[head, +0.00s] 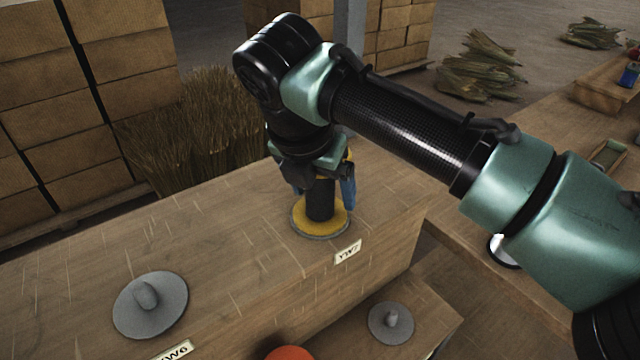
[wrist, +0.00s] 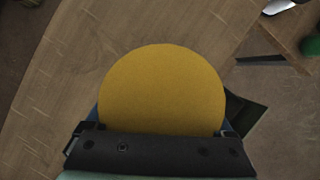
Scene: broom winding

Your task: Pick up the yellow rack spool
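The yellow spool (head: 336,224) stands upright on a grey disc on the wooden bench, behind a small label. It has a yellow bottom flange and a black core. Its yellow top flange fills the middle of the wrist view (wrist: 162,90); in the head view it is mostly hidden under my gripper. My gripper (head: 323,192) points down over the spool, with one blue finger on each side. A gap shows between each finger and the black core. In the wrist view the fingers mostly hide behind the flange, and contact with its rim cannot be told.
An empty grey disc with a peg (head: 150,305) sits to the left on the bench (head: 235,225). Another pegged disc (head: 391,323) is on the lower step at front right. An orange round thing (head: 289,352) shows at the bottom edge. Broom straw (head: 190,130) stands behind the bench.

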